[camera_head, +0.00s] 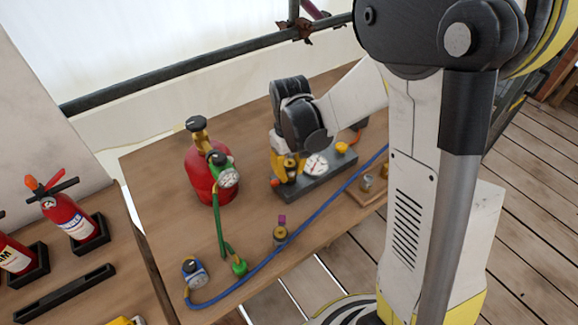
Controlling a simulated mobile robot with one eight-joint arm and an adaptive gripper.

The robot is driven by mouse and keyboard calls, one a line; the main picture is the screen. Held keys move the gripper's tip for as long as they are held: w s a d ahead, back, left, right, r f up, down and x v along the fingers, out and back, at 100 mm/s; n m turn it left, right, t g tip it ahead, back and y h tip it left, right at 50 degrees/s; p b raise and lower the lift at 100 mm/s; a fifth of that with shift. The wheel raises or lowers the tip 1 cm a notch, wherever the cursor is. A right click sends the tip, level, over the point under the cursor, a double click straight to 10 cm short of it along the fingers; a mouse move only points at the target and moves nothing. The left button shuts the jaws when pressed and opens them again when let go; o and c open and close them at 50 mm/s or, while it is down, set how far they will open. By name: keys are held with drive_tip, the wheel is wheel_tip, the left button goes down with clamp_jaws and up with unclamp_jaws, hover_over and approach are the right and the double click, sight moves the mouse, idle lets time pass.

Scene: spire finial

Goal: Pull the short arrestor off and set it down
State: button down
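My gripper (286,165) points down at the left part of a dark grey test base (318,183) on the wooden table. Its black wrist and yellow-and-white body hide much of that spot. A small brass fitting (291,164) shows close by the fingers; I cannot tell whether they touch it. A brass fitting with a purple top (280,233) stands alone near the table's front. Small brass fittings (367,183) stand on a wooden block at the right. I cannot tell which one is the short arrestor.
A red cylinder (200,170) with a green-rimmed gauge and green hose stands left of the base. A blue hose (262,262) crosses the table front from a blue gauge (194,270). A white dial (316,165) sits on the base. Fire extinguishers (68,216) stand at left.

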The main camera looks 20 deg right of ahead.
sight(290, 160)
drive_tip(key=shift+r+p, duration=2.25)
drive_tip(key=shift+r, duration=0.75)
drive_tip(key=shift+d, duration=0.1)
